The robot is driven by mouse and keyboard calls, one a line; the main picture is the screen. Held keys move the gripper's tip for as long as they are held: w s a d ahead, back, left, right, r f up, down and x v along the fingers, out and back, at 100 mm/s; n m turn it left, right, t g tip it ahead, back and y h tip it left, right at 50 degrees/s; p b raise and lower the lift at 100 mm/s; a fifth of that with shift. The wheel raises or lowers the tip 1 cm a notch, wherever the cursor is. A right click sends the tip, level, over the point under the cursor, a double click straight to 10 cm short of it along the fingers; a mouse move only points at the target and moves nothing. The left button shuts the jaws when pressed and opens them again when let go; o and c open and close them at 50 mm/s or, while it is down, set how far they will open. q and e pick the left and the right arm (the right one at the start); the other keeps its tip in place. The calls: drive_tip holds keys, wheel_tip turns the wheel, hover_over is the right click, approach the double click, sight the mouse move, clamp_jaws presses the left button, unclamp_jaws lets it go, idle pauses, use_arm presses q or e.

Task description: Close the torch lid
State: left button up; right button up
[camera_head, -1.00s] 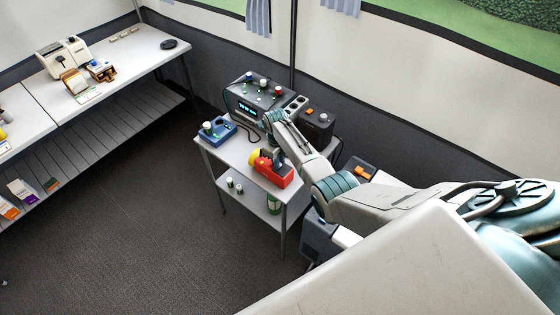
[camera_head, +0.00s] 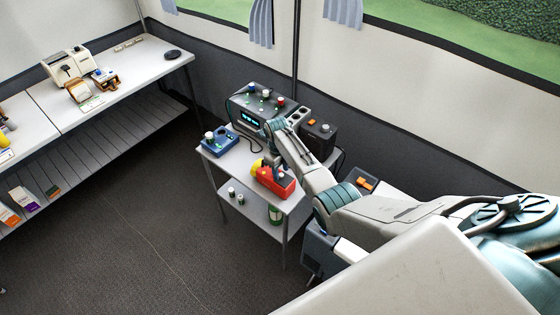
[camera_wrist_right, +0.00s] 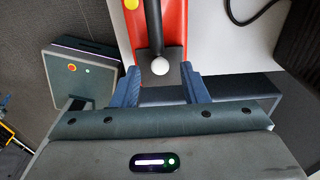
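The red torch (camera_head: 283,187) with a yellow part (camera_head: 257,168) lies on the small grey table. My right gripper (camera_head: 272,164) is at the torch, its fingers largely hidden in the head view. In the right wrist view the torch's red body (camera_wrist_right: 177,22) carries a black bar ending in a white knob (camera_wrist_right: 160,67) over a dark end plate. My right gripper (camera_wrist_right: 162,76) is open there, with one blue finger on each side of this end. I cannot tell whether the fingers touch it. Whether the lid is open or shut is unclear. My left gripper is not in view.
A blue box (camera_head: 219,141) with a white knob stands left of the torch. A dark instrument (camera_head: 250,115) and a black box (camera_head: 318,137) stand behind it. Small jars are on the lower shelf (camera_head: 240,203). A long bench (camera_head: 130,70) is at the left; open floor lies between.

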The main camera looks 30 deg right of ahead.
wheel_tip(320, 180, up, 10)
drive_tip(key=b, duration=0.2)
drive_tip(key=shift+w+a+f, duration=0.15)
drive_tip(key=shift+w, duration=0.2)
